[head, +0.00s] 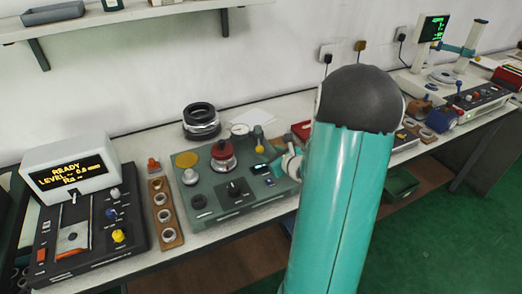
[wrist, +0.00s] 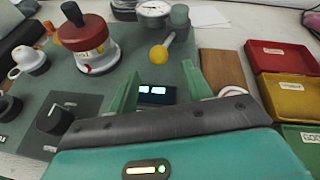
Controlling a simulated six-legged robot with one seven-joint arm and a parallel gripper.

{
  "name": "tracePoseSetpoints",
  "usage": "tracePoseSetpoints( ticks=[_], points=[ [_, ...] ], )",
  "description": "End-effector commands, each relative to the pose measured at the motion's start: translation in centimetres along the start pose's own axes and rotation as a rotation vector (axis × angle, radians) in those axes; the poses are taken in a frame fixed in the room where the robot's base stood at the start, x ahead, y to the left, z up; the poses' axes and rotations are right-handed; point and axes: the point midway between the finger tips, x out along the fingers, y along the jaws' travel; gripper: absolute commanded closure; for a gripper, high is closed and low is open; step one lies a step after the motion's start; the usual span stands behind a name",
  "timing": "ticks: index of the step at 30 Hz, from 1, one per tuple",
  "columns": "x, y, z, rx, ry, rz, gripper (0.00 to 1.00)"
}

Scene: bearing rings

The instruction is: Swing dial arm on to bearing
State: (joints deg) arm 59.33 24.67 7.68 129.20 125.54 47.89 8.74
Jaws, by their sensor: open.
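The dial gauge (wrist: 153,9) has a round white face and stands at the back of the grey-green tester (head: 215,205). An arm with a yellow ball knob (wrist: 159,53) slants down-left from beside a green post (wrist: 179,14). A red weight with a dark knob (wrist: 88,32) sits left of the dial on a pale ring-shaped base (wrist: 98,60); the dial looks apart from it. Any bearing under the weight is hard to make out. My gripper (wrist: 160,70) is open and empty, its green fingers above the tester's small display (wrist: 157,92), nearer me than the yellow knob.
Red (wrist: 281,58), yellow (wrist: 286,96) and green bins stand to the right of my gripper. A wooden board (wrist: 222,68) lies between. In the head view, a readout console (head: 70,168), a tray of rings (head: 164,213) and stacked black rings (head: 201,120) surround the tester.

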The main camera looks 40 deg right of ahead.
Motion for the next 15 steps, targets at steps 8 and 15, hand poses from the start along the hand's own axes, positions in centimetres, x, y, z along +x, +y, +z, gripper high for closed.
tracePoseSetpoints(
  ticks=[8,15],
  points=[
    [5.2,0.3,0.1,0.000,0.000,0.004,0.50],
    [6.7,0.3,0.2,-0.002,-0.001,0.002,0.50]
  ],
)
